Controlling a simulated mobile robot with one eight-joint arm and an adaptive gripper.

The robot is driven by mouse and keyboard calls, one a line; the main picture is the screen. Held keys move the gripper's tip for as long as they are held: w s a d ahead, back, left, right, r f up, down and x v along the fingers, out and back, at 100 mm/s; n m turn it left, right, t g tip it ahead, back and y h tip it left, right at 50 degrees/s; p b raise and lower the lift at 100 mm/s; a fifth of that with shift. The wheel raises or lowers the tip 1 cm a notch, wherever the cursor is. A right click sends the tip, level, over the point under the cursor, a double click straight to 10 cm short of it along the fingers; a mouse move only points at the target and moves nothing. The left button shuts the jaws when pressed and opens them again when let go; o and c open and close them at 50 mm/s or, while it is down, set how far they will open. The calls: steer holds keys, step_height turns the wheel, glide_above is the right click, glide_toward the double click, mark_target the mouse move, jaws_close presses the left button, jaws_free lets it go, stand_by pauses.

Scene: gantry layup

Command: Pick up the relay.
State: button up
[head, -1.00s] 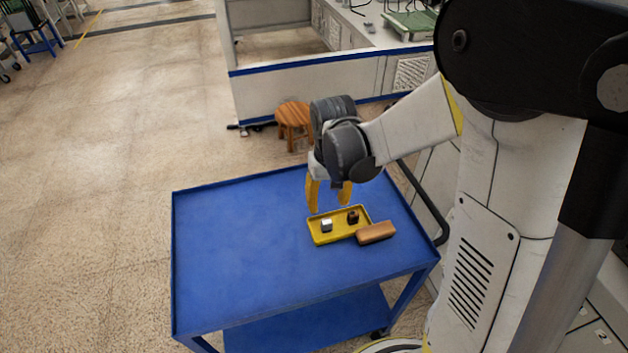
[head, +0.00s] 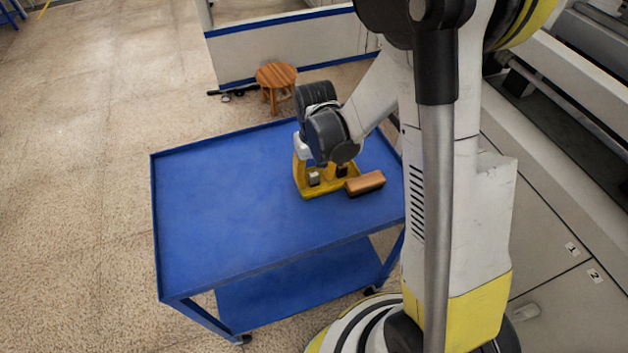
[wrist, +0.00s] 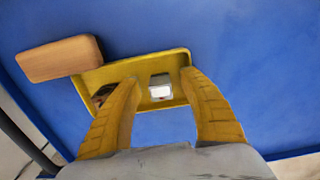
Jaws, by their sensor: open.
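A small silver-grey block with a pale face (head: 314,179), which looks like the relay, sits in a shallow yellow tray (head: 309,195). In the wrist view the block (wrist: 160,87) lies between my two yellow fingers, near the tray's right end (wrist: 178,55). My gripper (wrist: 161,79) is open and low over the tray, with a finger on either side of the block. I cannot tell whether the fingers touch it. A small dark brown part (head: 342,171) also sits in the tray; in the wrist view my left finger partly hides it (wrist: 102,94).
A tan-brown block (head: 366,183) lies against the tray's side; it also shows in the wrist view (wrist: 60,58). All stand on a blue cart (head: 220,215) with a raised rim. The cart's left part is clear. A wooden stool (head: 276,75) stands behind it.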

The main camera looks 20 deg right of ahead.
steer(key=shift+r, duration=0.1)
jaws_close()
